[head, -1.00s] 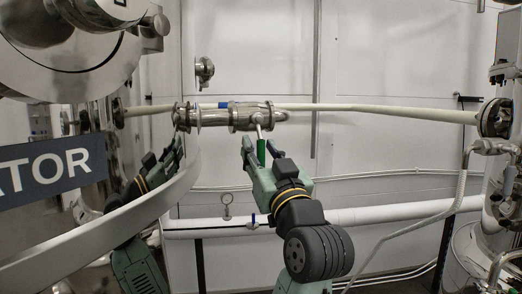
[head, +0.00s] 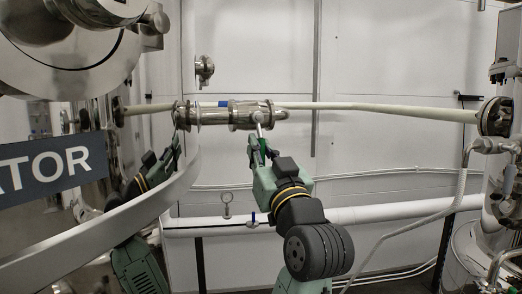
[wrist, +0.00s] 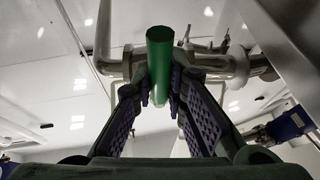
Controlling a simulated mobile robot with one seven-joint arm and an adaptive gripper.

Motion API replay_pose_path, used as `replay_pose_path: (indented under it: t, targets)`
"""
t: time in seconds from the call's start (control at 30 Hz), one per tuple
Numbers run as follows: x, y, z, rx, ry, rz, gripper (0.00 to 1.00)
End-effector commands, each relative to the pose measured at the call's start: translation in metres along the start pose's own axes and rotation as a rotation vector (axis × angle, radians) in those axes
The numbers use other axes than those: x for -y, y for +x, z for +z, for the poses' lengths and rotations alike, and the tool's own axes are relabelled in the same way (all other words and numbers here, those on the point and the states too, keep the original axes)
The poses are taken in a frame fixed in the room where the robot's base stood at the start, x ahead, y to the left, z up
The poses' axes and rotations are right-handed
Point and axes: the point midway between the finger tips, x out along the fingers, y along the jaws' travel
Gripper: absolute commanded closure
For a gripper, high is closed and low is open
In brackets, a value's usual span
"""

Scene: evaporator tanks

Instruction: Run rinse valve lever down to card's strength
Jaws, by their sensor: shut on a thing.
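The valve lever has a green handle (wrist: 160,58) that hangs down from the steel valve body (head: 250,115) on the pale horizontal pipe. My gripper (head: 260,148) comes up from below and is shut on the green handle, just under the valve. In the wrist view my two fingers (wrist: 160,92) press on the handle from either side, and its green end sticks out towards the camera. In the head view the fingers hide most of the handle. I cannot make out a card in either view.
A curved steel tank (head: 95,238) with a lettered dark sign (head: 50,170) stands close on the left and mirrors my arm. A white pipe (head: 350,214) with a small gauge (head: 227,198) runs below. More tank fittings (head: 495,118) stand at the right.

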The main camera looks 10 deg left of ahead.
Motion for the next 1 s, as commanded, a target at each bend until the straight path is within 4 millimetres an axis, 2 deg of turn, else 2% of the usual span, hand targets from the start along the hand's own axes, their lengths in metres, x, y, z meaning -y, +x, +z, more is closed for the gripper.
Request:
replay_pose_path:
  t: [0.47, 1.0]
  targets:
    - [-0.006, -0.001, 0.001, 0.002, -0.060, -0.021, 1.00]
    - [-0.033, 0.001, -0.007, 0.013, -0.472, -0.189, 1.00]
